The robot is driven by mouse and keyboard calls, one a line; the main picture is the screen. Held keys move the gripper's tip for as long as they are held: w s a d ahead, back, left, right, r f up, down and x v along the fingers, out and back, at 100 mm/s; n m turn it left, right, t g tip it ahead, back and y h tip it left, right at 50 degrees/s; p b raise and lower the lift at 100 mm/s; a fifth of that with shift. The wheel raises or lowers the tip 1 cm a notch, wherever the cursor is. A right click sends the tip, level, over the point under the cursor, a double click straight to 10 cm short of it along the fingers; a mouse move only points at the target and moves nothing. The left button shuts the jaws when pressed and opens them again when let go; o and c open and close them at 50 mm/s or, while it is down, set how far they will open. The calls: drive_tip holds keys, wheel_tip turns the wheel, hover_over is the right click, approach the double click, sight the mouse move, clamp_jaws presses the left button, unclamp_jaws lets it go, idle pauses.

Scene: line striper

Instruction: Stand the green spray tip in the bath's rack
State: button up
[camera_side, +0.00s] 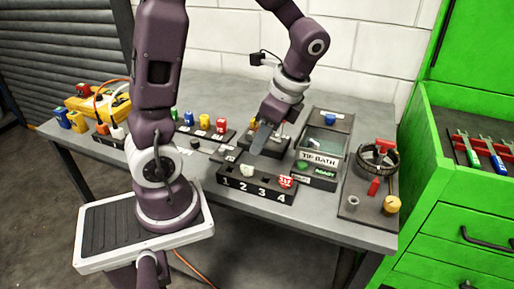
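The bath is a grey-walled tray labelled "TIP BATH" (319,160), right of the middle of the table. A small green piece (302,166) is at its front left, beside a green "READY" label; it may be the green spray tip, but it is too small to be sure. A blue piece (330,118) stands at the bath's back end. I cannot make out the rack clearly. My gripper (262,138) points down left of the bath, over a dark block. A small yellow-orange patch shows beside its fingers. Whether the fingers are open or hold anything is not clear.
A black numbered holder (254,191) stands in front, with a white and a red-and-white piece on it. Several coloured caps, including a red one (221,125), stand at the back left. A tray (352,212) with a round clamp and small parts lies at the right.

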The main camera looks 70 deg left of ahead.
sight(248, 167)
drive_tip(key=x, duration=0.9)
idle(0.4)
clamp_jaws()
drive_tip(key=shift+r, duration=0.65)
drive_tip(key=shift+r, duration=2.45)
